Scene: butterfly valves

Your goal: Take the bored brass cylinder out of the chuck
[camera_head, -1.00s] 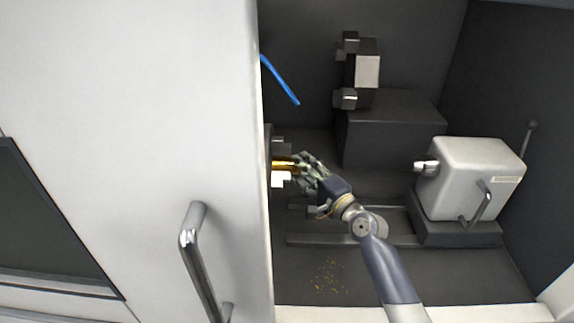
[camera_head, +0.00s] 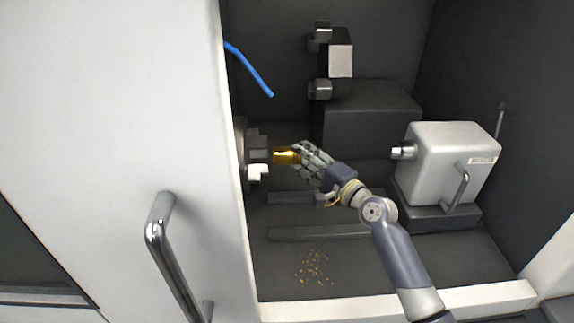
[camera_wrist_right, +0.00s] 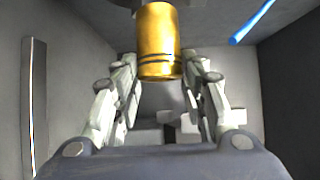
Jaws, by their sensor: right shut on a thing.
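The bored brass cylinder (camera_head: 286,156) lies level at the mouth of the chuck (camera_head: 240,155), its left end right beside the chuck jaws (camera_head: 258,155). I cannot tell whether that end is still between the jaws. My right gripper (camera_head: 303,158) is shut on the cylinder's right part. In the right wrist view the cylinder (camera_wrist_right: 159,42) shows two dark grooves and stands between the tips of the gripper's fingers (camera_wrist_right: 159,70). Its bore is not visible. My left gripper is not in view.
The machine door (camera_head: 120,130) with its bar handle (camera_head: 170,250) stands close on the left. A blue hose (camera_head: 250,70) hangs above the chuck. A tool turret (camera_head: 338,60) stands behind, and a white tailstock (camera_head: 450,160) at right. Brass chips (camera_head: 313,268) lie on the floor.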

